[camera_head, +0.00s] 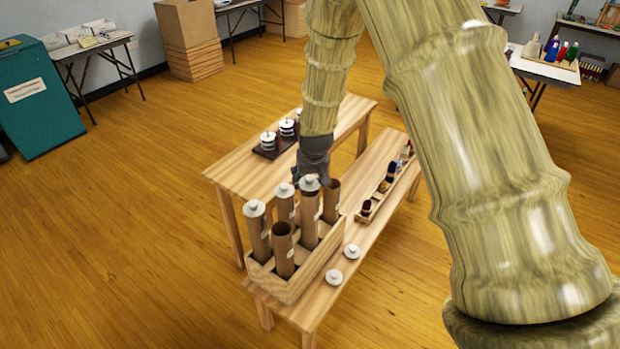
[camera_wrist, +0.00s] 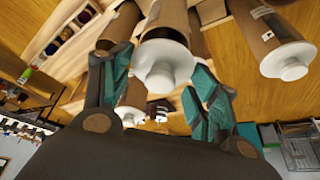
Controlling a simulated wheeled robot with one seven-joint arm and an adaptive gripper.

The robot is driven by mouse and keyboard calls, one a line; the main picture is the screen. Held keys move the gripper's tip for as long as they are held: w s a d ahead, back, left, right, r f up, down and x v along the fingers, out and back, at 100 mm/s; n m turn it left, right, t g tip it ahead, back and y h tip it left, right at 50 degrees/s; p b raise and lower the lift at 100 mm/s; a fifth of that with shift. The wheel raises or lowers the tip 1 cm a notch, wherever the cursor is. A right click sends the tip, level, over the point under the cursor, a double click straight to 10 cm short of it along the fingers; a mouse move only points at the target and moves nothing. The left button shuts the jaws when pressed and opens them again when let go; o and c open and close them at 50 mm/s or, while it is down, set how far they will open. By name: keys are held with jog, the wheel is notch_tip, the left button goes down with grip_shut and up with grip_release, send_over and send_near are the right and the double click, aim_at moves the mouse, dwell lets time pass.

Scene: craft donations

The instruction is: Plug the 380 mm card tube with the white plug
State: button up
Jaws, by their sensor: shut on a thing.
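Several brown card tubes stand upright in a wooden crate (camera_head: 297,290). My gripper (camera_head: 313,180) is above the crate, its fingers on either side of a white plug (camera_head: 309,184), shut on it. This plug is at the top of a tall card tube (camera_head: 309,220); whether it is fully seated I cannot tell. In the wrist view the plug (camera_wrist: 163,68) shows between the fingers (camera_wrist: 160,88), in line with its tube (camera_wrist: 167,20). The left tube (camera_head: 258,237) and the back tube (camera_head: 284,209) carry white plugs; the front tube (camera_head: 283,252) and right tube (camera_head: 331,200) are open. Length labels are unreadable.
Two loose white plugs, one in front (camera_head: 333,277) and one behind (camera_head: 351,251), lie on the bench (camera_head: 315,305) right of the crate. A long tray (camera_head: 384,186) of small items lies behind them. A second table (camera_head: 230,173) holds a dark rack (camera_head: 267,152) with white discs.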

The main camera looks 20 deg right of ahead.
jog(key=shift+r+p, duration=0.45)
jog(key=shift+r, duration=0.25)
dwell(0.6)
jog(key=o, duration=0.4)
jog(key=shift+o, duration=0.2)
jog(key=p+v, duration=0.6)
jog(key=v, duration=0.5)
jog(key=shift+p, duration=0.3)
dwell(0.6)
dwell(0.4)
